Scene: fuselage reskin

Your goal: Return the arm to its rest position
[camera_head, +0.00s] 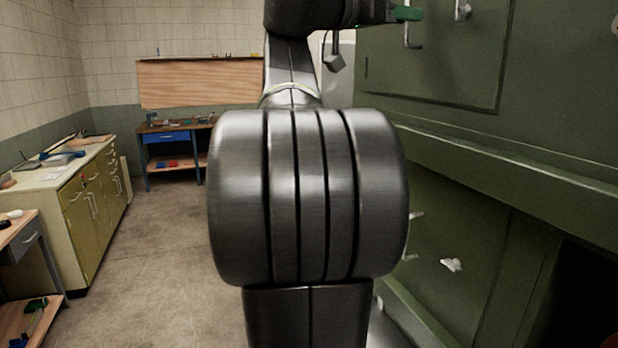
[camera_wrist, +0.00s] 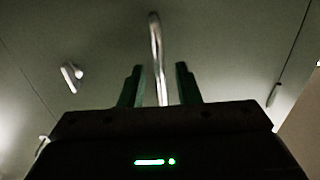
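My arm rises through the middle of the head view and bends to the right at the top. My gripper (camera_wrist: 160,72) has two green fingers, which stand apart in the wrist view. A metal handle (camera_wrist: 156,45) shows between them, with a gap on each side, and I see no contact. In the head view a green finger part (camera_head: 405,13) shows at the top, close to a handle (camera_head: 413,36) on the green panel (camera_head: 440,60). My arm hides the rest of my gripper there.
The green panelled structure fills the right side, with another handle (camera_head: 462,10) and a lower fitting (camera_head: 451,265). A yellow-green cabinet (camera_head: 92,215) stands left and a workbench (camera_head: 175,127) at the back. Bare floor (camera_head: 160,245) lies left of my arm.

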